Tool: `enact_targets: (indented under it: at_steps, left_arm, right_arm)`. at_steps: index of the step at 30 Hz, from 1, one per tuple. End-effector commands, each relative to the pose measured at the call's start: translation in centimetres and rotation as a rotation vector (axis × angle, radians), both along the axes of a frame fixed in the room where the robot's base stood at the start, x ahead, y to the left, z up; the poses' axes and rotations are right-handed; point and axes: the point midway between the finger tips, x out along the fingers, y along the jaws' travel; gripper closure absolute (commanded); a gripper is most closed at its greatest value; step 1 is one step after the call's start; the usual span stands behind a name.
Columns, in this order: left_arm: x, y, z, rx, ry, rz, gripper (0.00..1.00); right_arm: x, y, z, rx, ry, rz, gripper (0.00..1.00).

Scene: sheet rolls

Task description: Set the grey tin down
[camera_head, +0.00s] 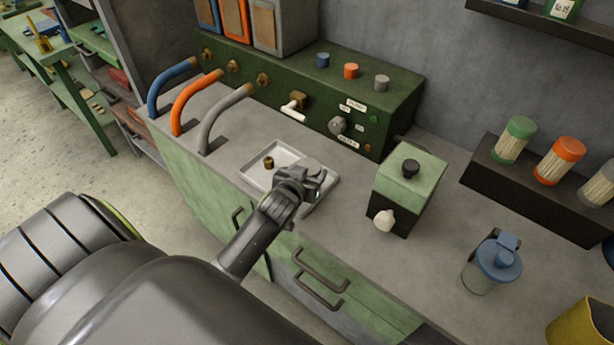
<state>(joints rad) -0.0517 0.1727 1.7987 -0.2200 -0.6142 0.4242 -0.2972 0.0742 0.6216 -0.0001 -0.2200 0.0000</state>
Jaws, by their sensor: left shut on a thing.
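My left gripper (312,180) reaches in from the lower left and is over the right part of a white tray (262,152) on the counter. It is shut on the grey tin (312,163), of which only a small round grey top shows beside the jaws. The rest of the tin is hidden by the gripper, and I cannot tell whether it touches the tray. My right gripper is not in view.
A small brass piece (269,162) stands in the tray. Behind it is a green machine (330,85) with blue, orange and grey caps on top. A green and black box (408,178) stands right of the tray, and a blue-lidded jar (492,268) farther right. Bare counter lies between them.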

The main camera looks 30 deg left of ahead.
Motion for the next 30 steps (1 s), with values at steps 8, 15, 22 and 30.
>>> enact_targets:
  at_steps: [8, 15, 22, 30]
  left_arm:
    - [0.0, 0.0, -2.3, 0.0, -0.001, -0.001, 0.67]
    - [0.0, 0.0, -2.5, 0.0, -0.001, -0.001, 0.67]
    - [0.0, 0.0, -2.6, 0.0, 0.001, 0.0, 0.18]
    - [0.0, 0.0, -2.6, 0.0, 0.001, 0.0, 0.17]
  right_arm:
    - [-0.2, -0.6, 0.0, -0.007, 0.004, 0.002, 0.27]
    - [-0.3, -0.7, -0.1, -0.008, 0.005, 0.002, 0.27]
    - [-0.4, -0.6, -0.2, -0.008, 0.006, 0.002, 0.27]
    - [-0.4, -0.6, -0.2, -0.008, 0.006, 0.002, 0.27]
